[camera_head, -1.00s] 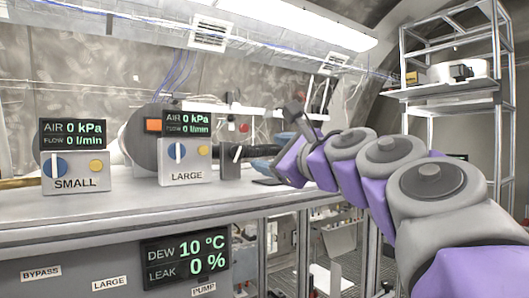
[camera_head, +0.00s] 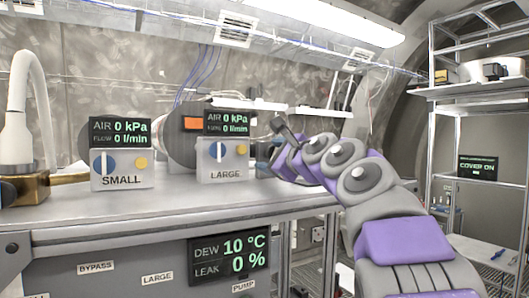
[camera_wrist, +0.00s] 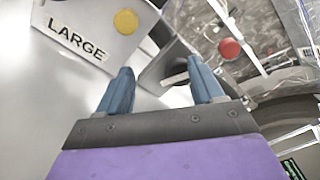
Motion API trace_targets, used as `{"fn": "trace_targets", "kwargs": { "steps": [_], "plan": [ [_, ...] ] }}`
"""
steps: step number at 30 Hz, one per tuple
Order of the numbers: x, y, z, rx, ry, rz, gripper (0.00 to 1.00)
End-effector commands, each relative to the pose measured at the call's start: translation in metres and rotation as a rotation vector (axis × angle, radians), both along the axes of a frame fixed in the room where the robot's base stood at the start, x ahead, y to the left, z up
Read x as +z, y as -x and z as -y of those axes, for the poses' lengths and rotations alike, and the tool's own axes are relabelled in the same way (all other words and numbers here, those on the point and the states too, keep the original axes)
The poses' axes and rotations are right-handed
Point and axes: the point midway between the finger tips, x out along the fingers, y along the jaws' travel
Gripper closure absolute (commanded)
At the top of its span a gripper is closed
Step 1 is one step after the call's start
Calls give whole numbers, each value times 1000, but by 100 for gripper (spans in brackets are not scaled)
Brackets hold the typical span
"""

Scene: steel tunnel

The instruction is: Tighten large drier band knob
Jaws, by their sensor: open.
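The LARGE drier control box (camera_head: 209,172) stands on the bench, with a blue dial (camera_head: 215,150) and a yellow button (camera_head: 241,150). The grey drum (camera_head: 181,122) is behind it. My gripper (camera_wrist: 160,75) is open and empty, with two blue fingers, just right of the LARGE box in the head view. In the wrist view, a dark block with a pale lever (camera_wrist: 175,79) lies beyond and between the fingers, and a round red knob (camera_wrist: 230,49) is farther off. Neither is visibly touched. I cannot tell which part is the band knob.
The SMALL box (camera_head: 122,171) and a brass fitting with a white curved pipe (camera_head: 17,130) stand to the left. The DEW and LEAK display (camera_head: 229,256) is on the bench front. A metal shelf frame (camera_head: 430,150) stands right. The front bench top is clear.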

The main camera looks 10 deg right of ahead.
Motion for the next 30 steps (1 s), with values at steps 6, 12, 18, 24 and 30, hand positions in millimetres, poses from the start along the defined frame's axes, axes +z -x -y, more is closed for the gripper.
{"fn": "trace_targets", "kwargs": {
  "steps": [6, 12, 18, 24, 30],
  "plan": [
    [-1, -30, 12, -4, -13, -3, 33],
    [0, -40, -7, -3, -5, 0, 33],
    [0, -41, -25, -3, 6, 2, 33],
    [-1, -43, -14, -2, -2, -1, 29],
    [-2, -44, -1, -1, -9, -4, 48]
  ]
}}
